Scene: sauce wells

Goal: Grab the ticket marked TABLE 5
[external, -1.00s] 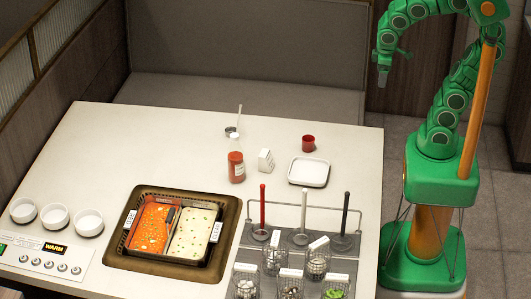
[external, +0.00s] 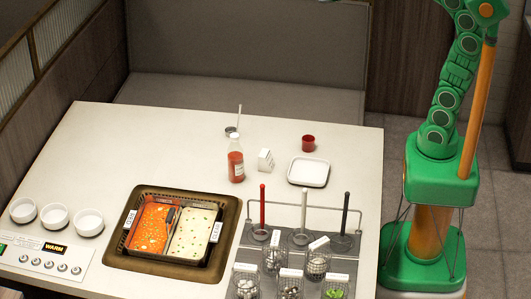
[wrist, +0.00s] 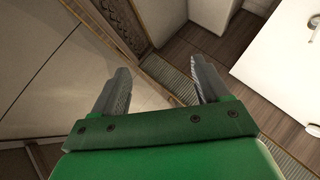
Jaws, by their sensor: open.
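I cannot make out a ticket marked TABLE 5 in any view. A small white folded card (external: 265,160) stands on the table beside the sauce bottle, and its print is too small to read. My gripper (wrist: 160,75) shows in the wrist view with its two grey fingers apart and nothing between them. In the external view my arm rises past the top edge, so the gripper is out of that frame.
The wrist view shows wood floor (wrist: 200,50) and a white cabinet (wrist: 280,60).

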